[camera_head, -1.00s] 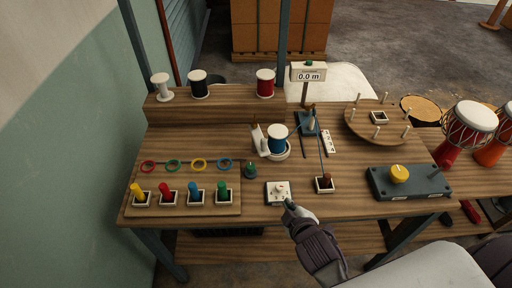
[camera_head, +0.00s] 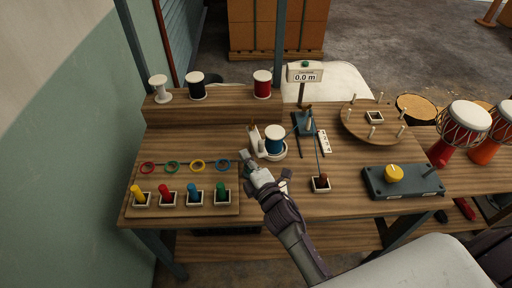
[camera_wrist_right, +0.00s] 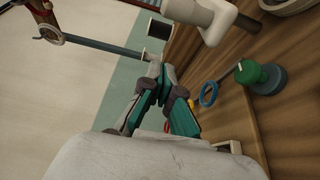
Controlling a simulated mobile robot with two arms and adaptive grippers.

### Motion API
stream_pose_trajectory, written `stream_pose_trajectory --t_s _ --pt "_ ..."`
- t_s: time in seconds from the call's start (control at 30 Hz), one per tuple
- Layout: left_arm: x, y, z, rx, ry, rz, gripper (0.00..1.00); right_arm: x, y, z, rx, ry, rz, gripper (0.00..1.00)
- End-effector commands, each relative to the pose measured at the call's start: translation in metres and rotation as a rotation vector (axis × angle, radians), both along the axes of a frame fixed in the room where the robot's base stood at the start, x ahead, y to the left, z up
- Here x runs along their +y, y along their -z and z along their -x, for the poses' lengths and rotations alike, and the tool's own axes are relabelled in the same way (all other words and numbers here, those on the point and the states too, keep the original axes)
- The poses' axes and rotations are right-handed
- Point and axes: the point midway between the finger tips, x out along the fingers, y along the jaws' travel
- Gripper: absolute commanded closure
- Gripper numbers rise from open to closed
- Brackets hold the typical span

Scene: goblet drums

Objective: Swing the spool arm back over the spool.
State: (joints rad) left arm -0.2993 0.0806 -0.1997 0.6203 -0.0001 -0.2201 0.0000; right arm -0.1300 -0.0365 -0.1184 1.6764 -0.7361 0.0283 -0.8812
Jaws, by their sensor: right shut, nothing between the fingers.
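The spool with blue thread (camera_head: 275,141) stands on a round white base at the middle of the table. The white spool arm (camera_head: 255,138) stands upright at the spool's left side, swung off to the side rather than over it. In the right wrist view a white bent piece, which looks like the spool arm (camera_wrist_right: 207,18), shows at the top. My right gripper (camera_head: 247,157) is just in front of and left of the spool arm, apart from it. Its fingers (camera_wrist_right: 156,72) are shut and empty. My left gripper is not in view.
A green knob (camera_wrist_right: 261,77) stands near my right gripper. Coloured rings (camera_head: 197,164) and pegs (camera_head: 194,193) are at the left. Spools line the back shelf (camera_head: 220,109).

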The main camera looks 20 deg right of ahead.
Motion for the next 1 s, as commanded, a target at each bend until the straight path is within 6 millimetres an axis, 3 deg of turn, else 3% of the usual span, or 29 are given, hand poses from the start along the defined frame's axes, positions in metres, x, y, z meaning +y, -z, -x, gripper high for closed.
stream_pose_trajectory --t_s 0.13,0.2,0.4,1.0 --pt "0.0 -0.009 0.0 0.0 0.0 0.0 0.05 0.001 -0.003 -0.028 0.0 0.001 0.0 1.0" --pt "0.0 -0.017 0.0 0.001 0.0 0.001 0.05 -0.013 -0.003 -0.022 0.003 0.002 0.003 1.0" --pt "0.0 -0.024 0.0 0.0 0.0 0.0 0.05 -0.032 -0.001 -0.017 0.001 0.001 0.0 1.0" --pt "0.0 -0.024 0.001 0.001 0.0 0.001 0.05 -0.039 0.0 -0.015 0.001 -0.016 0.001 1.0"
